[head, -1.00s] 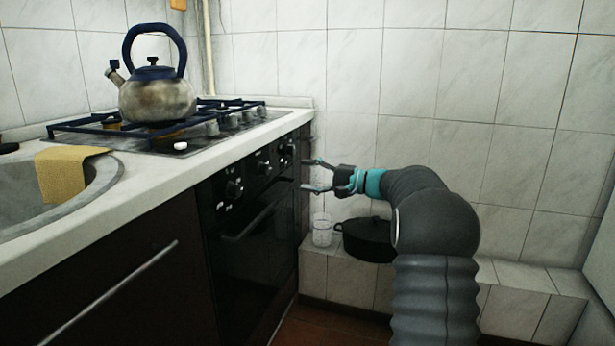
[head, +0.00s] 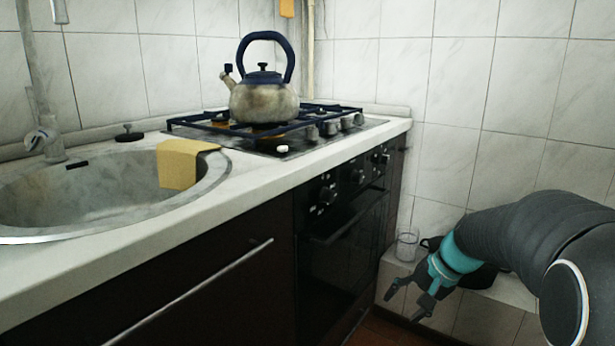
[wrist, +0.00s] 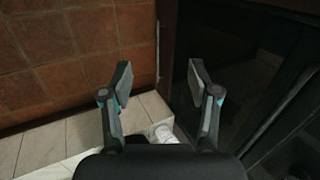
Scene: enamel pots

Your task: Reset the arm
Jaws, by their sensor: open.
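My gripper (head: 408,299) is open and empty, low at the right of the head view, in front of the tiled ledge and to the right of the oven front. It points down and to the left. In the wrist view its two fingers (wrist: 160,88) stand wide apart with nothing between them. My dark arm reaches in from the right edge of the head view.
A kettle (head: 263,102) stands on the gas hob (head: 205,128). A yellow cloth (head: 178,167) hangs over the sink rim (head: 60,235). A glass (head: 406,244) and a black pot (head: 482,277), partly hidden by my arm, are on the ledge (head: 484,320). The oven (head: 342,235) is close left of my gripper.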

